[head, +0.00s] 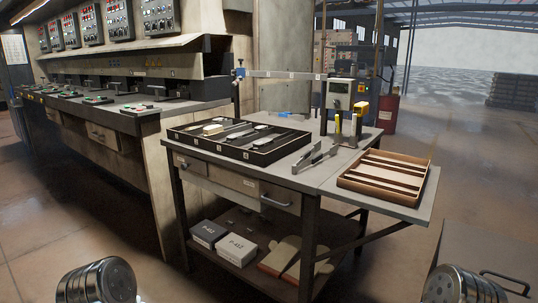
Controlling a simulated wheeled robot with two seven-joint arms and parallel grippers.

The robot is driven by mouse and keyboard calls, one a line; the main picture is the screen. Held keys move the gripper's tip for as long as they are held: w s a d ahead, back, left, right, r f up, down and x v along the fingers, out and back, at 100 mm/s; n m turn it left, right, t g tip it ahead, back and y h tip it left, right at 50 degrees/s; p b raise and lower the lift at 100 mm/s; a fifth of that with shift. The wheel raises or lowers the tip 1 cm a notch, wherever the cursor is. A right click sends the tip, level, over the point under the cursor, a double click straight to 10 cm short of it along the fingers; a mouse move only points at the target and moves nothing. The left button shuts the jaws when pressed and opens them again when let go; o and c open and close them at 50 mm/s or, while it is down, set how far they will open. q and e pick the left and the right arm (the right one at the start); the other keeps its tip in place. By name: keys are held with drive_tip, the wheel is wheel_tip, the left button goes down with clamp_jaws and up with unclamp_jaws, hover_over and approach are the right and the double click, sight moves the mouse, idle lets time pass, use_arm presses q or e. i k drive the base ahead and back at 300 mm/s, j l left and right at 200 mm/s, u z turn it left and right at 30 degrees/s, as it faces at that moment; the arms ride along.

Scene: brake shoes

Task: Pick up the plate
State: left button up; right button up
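A black compartment tray (241,139) lies on the workbench (307,176), holding several flat pieces. A pale tan piece (213,130) and light grey pieces (265,141) lie in it. I cannot tell for sure which piece is the plate. Round metal parts of my arms show at the bottom left and bottom right corners, well in front of the bench. The fingers of both grippers cannot be made out, and nothing is seen held.
A brown slotted tray (384,175) sits on the bench's right leaf. Metal tools (315,157) lie between the trays. A gauge stand (340,96) rises behind. Floor in front is clear.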

sight(190, 129)
drive_tip(key=j+z, duration=0.1)
drive_tip(key=z, duration=0.25)
drive_tip(key=i+j+z, duration=0.1)
drive_tip(key=z, duration=0.25)
drive_tip(key=j+z, duration=0.4)
drive_tip(key=j, duration=0.45)
drive_tip(key=j+z, duration=0.35)
drive_tip(key=j, duration=0.55)
